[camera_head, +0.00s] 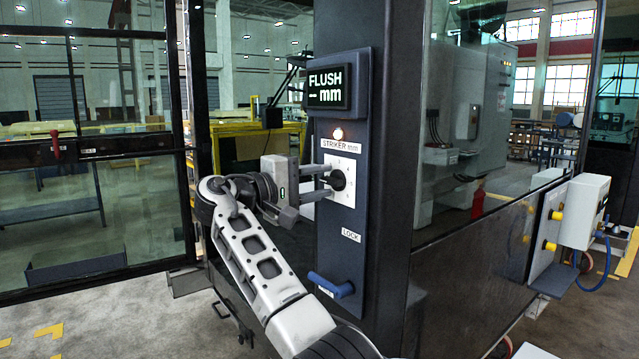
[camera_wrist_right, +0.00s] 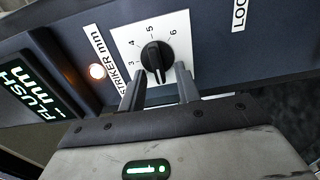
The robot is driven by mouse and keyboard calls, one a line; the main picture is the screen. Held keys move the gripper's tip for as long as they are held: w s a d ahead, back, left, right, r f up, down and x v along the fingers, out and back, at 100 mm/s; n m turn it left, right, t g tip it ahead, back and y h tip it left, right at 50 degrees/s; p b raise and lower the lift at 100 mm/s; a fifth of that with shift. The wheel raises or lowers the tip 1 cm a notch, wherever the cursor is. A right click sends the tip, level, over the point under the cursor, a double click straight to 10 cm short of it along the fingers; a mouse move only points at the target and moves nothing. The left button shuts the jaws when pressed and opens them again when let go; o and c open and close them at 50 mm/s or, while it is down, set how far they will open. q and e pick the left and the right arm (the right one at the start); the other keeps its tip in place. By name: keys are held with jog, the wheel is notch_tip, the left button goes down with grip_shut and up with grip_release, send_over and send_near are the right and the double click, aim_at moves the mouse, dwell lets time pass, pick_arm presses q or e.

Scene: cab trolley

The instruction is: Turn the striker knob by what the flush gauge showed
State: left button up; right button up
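The striker knob (camera_head: 338,180) is black, on a white dial plate (camera_head: 347,162) labelled STRIKER mm on the dark post. The flush gauge display (camera_head: 328,88) reads FLUSH, dashes, mm. My left gripper is not in view.
A lit lamp (camera_head: 338,133) sits between the display and the dial. A blue handle (camera_head: 330,285) sticks out below the LOCK label (camera_head: 351,235).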

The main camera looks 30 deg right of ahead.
jog(key=s+a+b, duration=0.1)
jog(key=a+b, duration=0.2)
jog(key=a, duration=1.2)
jog(key=shift+a, duration=0.25)
jog(key=shift+f, duration=0.1)
jog(key=w+d+f+n+t+y, duration=0.1)
jog(key=w+f+n+t+y, duration=0.15)
jog(key=f, duration=0.85)
jog(key=w+d+f+n+t+y, duration=0.2)
jog(key=f+n+t, duration=0.1)
jog(key=f, duration=0.8)
jog(key=s+f+t+y, duration=0.1)
jog(key=s+f+y, duration=0.15)
jog(key=f, duration=0.65)
jog(key=s+f+y, duration=0.2)
jog(key=f+y, duration=0.1)
jog(key=f, duration=0.6)
jog(key=s+a+f+t+y, duration=0.1)
jog(key=s+a+f+y, duration=0.15)
jog(key=s+f, duration=0.35)
jog(key=s+a+f+y, duration=0.1)
jog(key=s+f+y, duration=0.2)
jog(key=s+f, duration=0.3)
jog(key=s+a+m+y, duration=0.2)
jog(key=s, duration=0.6)
jog(key=s+a+r+m+t+y, duration=0.1)
jog(key=s+a+y, duration=0.1)
jog(key=s, duration=0.6)
jog(key=shift+m+y, duration=0.35)
jog(key=shift+y, duration=0.4)
